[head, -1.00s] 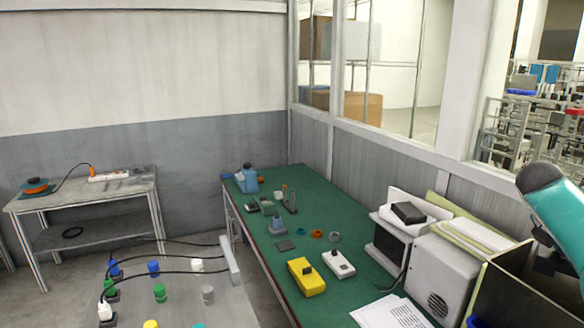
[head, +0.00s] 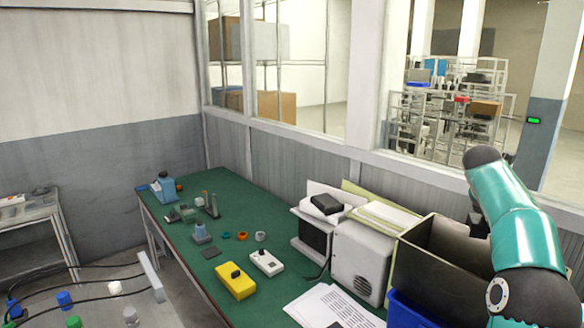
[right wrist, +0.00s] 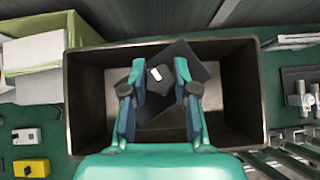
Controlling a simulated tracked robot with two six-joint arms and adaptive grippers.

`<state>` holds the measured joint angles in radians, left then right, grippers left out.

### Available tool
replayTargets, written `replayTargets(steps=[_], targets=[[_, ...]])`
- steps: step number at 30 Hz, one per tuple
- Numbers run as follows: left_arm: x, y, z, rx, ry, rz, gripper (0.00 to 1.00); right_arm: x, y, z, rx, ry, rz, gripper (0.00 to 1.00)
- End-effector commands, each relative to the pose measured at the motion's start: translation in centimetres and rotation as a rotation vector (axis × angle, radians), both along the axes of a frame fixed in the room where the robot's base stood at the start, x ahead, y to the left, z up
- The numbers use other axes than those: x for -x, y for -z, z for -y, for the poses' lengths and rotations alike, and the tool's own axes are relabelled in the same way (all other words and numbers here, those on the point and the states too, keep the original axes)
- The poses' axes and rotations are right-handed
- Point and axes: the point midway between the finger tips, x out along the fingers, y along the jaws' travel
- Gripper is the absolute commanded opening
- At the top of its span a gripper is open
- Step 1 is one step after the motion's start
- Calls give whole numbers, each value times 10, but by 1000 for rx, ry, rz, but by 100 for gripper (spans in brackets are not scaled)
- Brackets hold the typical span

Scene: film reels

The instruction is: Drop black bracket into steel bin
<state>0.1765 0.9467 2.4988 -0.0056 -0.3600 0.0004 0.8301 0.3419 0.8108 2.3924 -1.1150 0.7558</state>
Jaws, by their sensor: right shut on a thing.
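The steel bin (head: 430,277) is an open dark box at the right end of the green bench in the head view. In the right wrist view its rim and inner wall (right wrist: 84,110) surround my right gripper (right wrist: 155,82). My right gripper is shut on the black bracket (right wrist: 196,58), a dark flat piece with a corner sticking out past the fingers. The bracket is over the bin's opening; its height above the floor of the bin is unclear. In the head view my right arm hides part of the bin, and the bracket cannot be made out. My left gripper is out of view.
A white boxy unit (head: 360,262) and stacked folders (head: 383,217) stand left of the bin. A blue container (head: 408,312) is in front of it. A yellow box (head: 235,283) and a white box (head: 266,262) lie on the green bench (head: 270,215).

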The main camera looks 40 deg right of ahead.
Motion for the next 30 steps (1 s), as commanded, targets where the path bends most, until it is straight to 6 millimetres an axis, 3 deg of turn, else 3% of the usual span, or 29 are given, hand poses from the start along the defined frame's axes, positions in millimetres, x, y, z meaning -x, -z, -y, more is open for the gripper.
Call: replayTargets(steps=[9, 20, 21, 25, 30], targets=[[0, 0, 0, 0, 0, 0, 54, 1, 28, 0, 1, 1, -1, 0], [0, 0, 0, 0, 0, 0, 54, 2, 32, 0, 2, 2, 2, 0], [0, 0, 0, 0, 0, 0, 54, 2, 32, 0, 2, 2, 2, 35], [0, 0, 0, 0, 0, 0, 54, 2, 32, 1, 2, 2, 2, 57], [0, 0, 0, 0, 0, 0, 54, 2, 32, 0, 1, 3, 1, 58]])
